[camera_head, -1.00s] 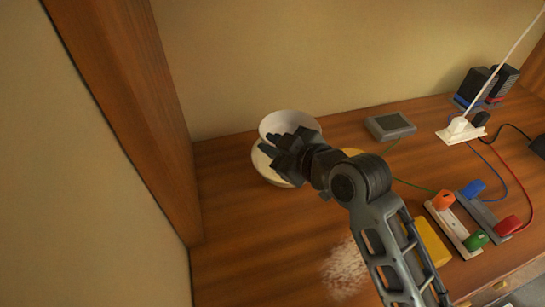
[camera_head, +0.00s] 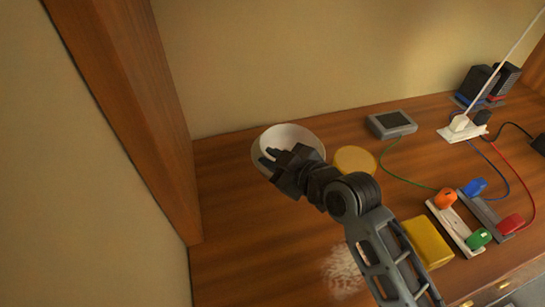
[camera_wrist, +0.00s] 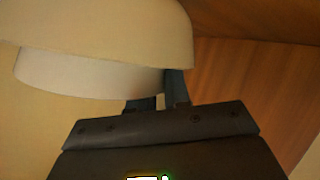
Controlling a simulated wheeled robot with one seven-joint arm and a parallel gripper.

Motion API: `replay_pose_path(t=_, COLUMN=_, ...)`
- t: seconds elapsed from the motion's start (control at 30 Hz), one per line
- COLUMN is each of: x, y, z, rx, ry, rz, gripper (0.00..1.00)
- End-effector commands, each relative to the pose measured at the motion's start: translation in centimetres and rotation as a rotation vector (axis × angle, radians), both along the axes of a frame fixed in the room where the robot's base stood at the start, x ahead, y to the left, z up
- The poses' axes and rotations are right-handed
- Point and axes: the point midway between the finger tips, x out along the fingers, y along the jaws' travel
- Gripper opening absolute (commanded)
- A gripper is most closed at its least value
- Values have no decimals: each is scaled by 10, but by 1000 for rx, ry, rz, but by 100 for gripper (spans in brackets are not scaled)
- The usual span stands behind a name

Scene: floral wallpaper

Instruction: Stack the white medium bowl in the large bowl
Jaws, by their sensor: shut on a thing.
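The white medium bowl (camera_head: 293,134) is in the head view, tilted little and sitting within the outline of the cream large bowl (camera_head: 256,153) near the back wall. Whether it rests on the large bowl's bottom cannot be told. My gripper (camera_head: 270,160) is shut on the white bowl's near-left rim. In the wrist view, a white curved wall (camera_wrist: 85,74) reaches the dark fingers (camera_wrist: 158,99), with a larger cream curved surface (camera_wrist: 110,28) beside it. My gripper hides the near part of both bowls.
A yellow round object (camera_head: 355,160) lies right of the bowls. A grey box with a screen (camera_head: 391,124) stands behind it. Power strips (camera_head: 455,222) with coloured plugs and cables, and a yellow block (camera_head: 428,243), are at right. A wooden side panel (camera_head: 150,120) borders the left.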

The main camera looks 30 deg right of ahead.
Motion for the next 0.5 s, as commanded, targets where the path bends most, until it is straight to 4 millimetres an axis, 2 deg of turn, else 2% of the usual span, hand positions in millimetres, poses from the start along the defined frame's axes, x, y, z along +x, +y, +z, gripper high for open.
replay_pose_path(t=0.17, x=0, y=0, z=-3, rx=0, ry=-1, rz=0, gripper=0)
replay_pose_path(t=0.2, x=0, y=0, z=-3, rx=0, ry=0, rz=0, gripper=18)
replay_pose_path(t=0.3, x=0, y=0, z=-3, rx=0, ry=0, rz=0, gripper=27)
replay_pose_path(t=0.5, x=0, y=0, z=-3, rx=0, ry=0, rz=1, gripper=28)
